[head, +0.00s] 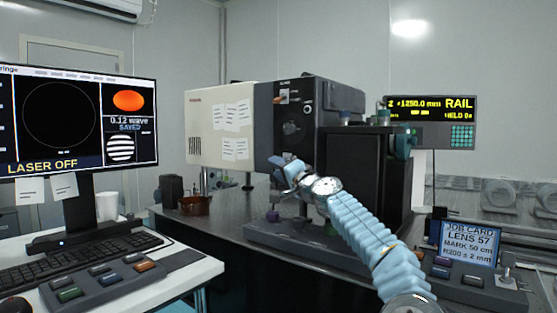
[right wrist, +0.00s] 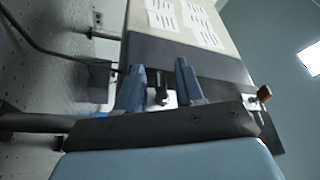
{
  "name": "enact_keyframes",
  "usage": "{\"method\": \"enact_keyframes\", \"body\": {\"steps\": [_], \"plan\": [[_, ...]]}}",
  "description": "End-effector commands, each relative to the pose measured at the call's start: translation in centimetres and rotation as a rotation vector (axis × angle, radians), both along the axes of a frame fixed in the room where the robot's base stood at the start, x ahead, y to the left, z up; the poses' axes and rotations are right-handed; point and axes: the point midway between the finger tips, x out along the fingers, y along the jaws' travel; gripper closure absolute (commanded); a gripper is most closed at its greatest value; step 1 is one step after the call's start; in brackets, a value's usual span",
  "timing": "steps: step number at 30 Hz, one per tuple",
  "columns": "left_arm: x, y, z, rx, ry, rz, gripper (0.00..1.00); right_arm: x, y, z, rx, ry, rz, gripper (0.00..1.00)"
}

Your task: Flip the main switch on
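A tall instrument with a cream side housing and a dark front panel (head: 262,125) stands on the dark table. My right gripper (head: 287,166) is at the lower part of this panel, its arm coming in from the lower right. In the right wrist view its two blue fingers (right wrist: 159,92) are apart. A small dark lever (right wrist: 162,88) on a pale plate shows between them, with gaps at its sides; I cannot tell whether a finger touches it. No readable label marks the main switch. My left gripper is out of view.
A monitor (head: 70,125) at left reads "LASER OFF", above a keyboard (head: 85,258) and button box (head: 100,285). A job card screen (head: 467,243) stands at right. The dark table's front left is clear.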

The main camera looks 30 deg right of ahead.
Motion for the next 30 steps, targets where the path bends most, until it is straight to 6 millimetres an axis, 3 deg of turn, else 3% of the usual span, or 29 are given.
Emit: {"method": "enact_keyframes", "body": {"steps": [9,16,23,30], "plan": [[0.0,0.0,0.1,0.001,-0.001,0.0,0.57,0.3,0.0,-0.1,-0.001,0.001,0.0,0.64],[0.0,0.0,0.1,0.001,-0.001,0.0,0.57,0.3,0.0,-0.1,-0.001,0.001,0.0,1.0],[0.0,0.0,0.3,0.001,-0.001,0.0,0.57,0.2,0.0,0.0,0.003,0.003,0.0,1.0],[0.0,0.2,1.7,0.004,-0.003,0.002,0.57,0.2,0.2,0.6,0.059,0.028,0.001,1.0]]}}
